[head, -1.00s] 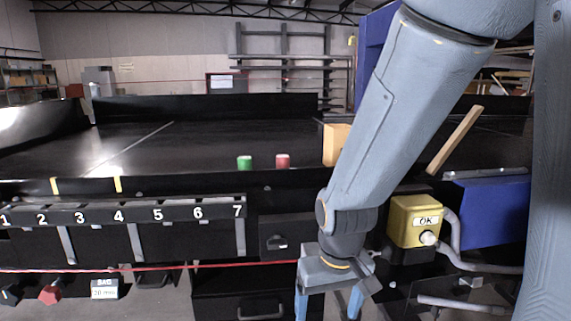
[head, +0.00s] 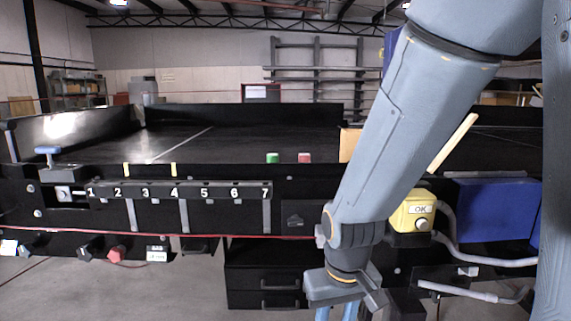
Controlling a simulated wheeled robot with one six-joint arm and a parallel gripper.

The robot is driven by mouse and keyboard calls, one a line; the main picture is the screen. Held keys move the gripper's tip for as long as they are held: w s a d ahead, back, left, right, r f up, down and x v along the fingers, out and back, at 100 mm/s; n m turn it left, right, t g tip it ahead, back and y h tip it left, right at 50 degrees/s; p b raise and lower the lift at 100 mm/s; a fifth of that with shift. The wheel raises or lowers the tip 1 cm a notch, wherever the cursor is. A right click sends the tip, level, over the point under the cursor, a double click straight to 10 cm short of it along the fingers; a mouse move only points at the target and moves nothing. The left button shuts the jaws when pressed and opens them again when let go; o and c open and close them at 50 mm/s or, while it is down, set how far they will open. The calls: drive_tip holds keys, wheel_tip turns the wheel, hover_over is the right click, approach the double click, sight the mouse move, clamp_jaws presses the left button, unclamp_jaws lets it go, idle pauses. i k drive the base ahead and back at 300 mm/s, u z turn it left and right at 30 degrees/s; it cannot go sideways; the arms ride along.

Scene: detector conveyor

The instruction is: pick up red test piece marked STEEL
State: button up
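A small red cylindrical piece (head: 304,158) stands on the near edge of the black conveyor, left of my arm. No STEEL marking can be read on it at this size. A green piece (head: 272,158) of like shape stands just to its left, apart from it. My gripper (head: 337,312) hangs low in front of the conveyor, below and to the right of the red piece and well away from it. Its blue fingers stand apart at the bottom edge of the picture, with nothing seen between them. The fingertips are cut off.
A tan block (head: 349,144) stands right of the red piece, partly behind my arm. A rail numbered 1 to 7 (head: 180,190) runs along the conveyor front. A yellow OK box (head: 411,213) and a blue panel (head: 495,209) are at the right. Black drawers (head: 264,272) stand below.

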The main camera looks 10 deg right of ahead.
sight(302, 158)
drive_tip(key=u, duration=1.45)
drive_tip(key=i, duration=0.65)
drive_tip(key=z, duration=1.95)
